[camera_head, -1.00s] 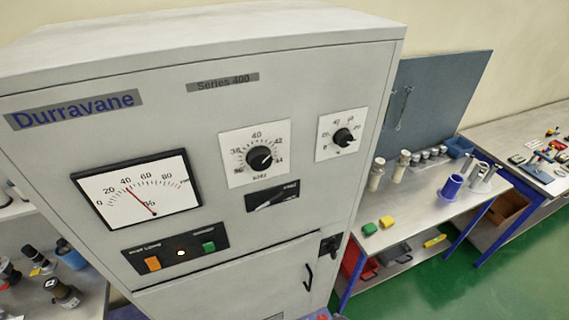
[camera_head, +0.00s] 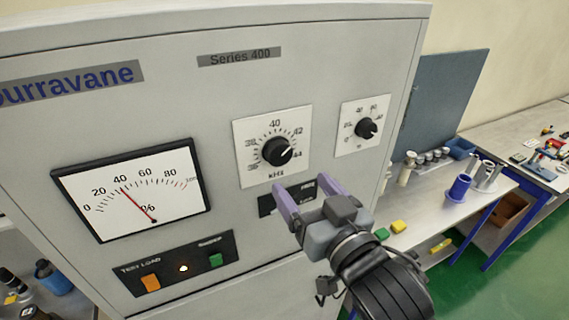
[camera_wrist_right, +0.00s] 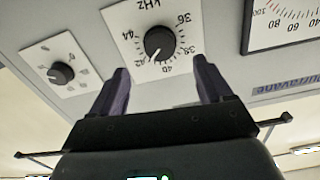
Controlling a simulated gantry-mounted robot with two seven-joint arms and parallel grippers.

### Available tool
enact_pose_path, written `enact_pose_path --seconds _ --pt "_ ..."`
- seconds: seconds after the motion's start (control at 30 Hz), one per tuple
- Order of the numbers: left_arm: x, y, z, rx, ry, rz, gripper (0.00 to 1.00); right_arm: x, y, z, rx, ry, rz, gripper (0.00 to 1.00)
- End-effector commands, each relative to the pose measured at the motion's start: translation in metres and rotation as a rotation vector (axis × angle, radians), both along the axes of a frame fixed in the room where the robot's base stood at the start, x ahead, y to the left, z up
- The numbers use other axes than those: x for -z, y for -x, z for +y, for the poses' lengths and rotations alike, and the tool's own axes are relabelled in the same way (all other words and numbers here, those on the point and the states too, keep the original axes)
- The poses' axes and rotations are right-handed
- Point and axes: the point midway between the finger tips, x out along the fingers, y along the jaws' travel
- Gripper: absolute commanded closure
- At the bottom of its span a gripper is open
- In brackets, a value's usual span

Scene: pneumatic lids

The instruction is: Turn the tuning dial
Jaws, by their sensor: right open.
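The tuning dial (camera_head: 277,151) is a black knob on a white square plate marked kHz, on the front of the grey cabinet. Its pointer is on the 42–44 side of the scale. It also shows in the right wrist view (camera_wrist_right: 159,42), upside down. My right gripper (camera_head: 305,192) is open and empty, with purple fingers, just below the dial plate. In the right wrist view the fingertips (camera_wrist_right: 161,68) spread on either side below the dial, apart from it. My left gripper is not in view.
A smaller black knob (camera_head: 366,128) sits right of the dial. A needle meter (camera_head: 135,187) reading about 40 is at left. Below it is a panel with an orange switch (camera_head: 150,282), a lit lamp and a green switch. My right gripper partly hides a black slot panel (camera_head: 266,206).

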Motion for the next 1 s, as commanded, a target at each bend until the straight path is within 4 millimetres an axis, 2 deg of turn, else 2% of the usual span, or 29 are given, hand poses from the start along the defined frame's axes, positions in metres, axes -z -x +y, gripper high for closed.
enact_pose_path --seconds 0.3,0.5,0.7,1.0 --pt "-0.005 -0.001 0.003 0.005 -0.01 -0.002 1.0 -0.001 -0.047 0.021 0.002 0.002 0.002 0.21" --pt "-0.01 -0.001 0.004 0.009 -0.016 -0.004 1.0 -0.001 -0.069 0.032 0.001 0.001 0.001 0.21" --pt "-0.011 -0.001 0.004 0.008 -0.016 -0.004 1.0 0.001 -0.08 0.036 0.002 0.0 0.001 0.21" --pt "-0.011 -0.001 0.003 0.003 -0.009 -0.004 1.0 0.001 -0.081 0.037 0.002 0.0 0.001 0.21"
